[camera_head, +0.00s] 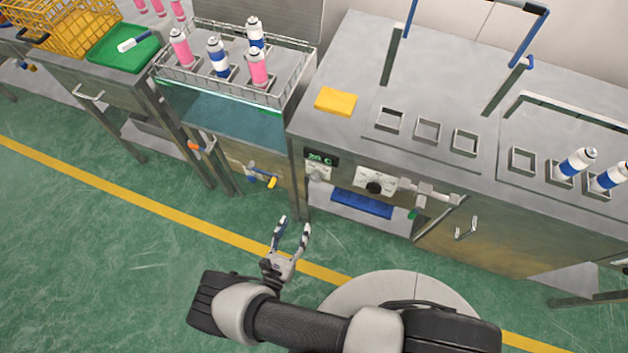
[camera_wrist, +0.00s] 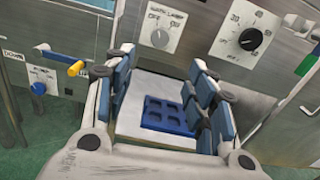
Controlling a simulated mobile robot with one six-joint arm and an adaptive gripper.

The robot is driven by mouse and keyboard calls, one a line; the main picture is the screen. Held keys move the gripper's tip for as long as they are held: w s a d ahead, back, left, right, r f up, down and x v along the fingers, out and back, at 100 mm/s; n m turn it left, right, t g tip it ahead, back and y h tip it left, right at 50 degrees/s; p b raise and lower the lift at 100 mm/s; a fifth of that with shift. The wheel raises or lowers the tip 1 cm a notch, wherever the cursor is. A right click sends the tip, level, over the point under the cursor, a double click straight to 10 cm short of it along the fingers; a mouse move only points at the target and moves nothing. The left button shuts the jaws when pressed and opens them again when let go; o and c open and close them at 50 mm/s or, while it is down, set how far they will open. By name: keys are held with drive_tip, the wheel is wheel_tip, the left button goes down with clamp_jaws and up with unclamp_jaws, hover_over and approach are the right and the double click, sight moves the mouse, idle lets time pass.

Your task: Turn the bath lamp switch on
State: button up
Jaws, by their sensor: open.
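In the head view the switch (camera_head: 318,173) sits below the green "20 C" display. I cannot tell its exact setting. My gripper (camera_head: 294,222) is open and empty, in front of the cabinet, lower than the switch. In the wrist view my gripper (camera_wrist: 162,60) shows its two fingers wide apart, with nothing between them.
A black dial (camera_head: 375,187) is right of the switch. Yellow (camera_head: 272,182) and blue handles stick out to the left. A blue tray (camera_wrist: 168,115) lies in the opening below. A yellow cloth (camera_head: 336,101) lies on top. The floor in front is clear.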

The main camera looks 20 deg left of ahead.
sight(316, 180)
drive_tip(key=w, duration=0.5)
drive_tip(key=w+d+b, duration=0.1)
drive_tip(key=w, duration=0.5)
drive_tip(key=w+b, duration=0.1)
drive_tip(key=w, duration=0.5)
drive_tip(key=shift+d, duration=0.2)
drive_tip(key=c, duration=1.1)
drive_tip(key=shift+o, duration=0.2)
drive_tip(key=shift+m, duration=0.3)
drive_tip(key=m+b, duration=0.1)
drive_tip(key=m, duration=0.4)
drive_tip(key=shift+f, duration=0.1)
drive_tip(key=m+b, duration=0.1)
drive_tip(key=m, duration=0.5)
drive_tip(key=shift+d, duration=0.1)
drive_tip(key=shift+m, duration=0.3)
drive_tip(key=o, duration=1.1)
drive_tip(key=shift+c, duration=0.2)
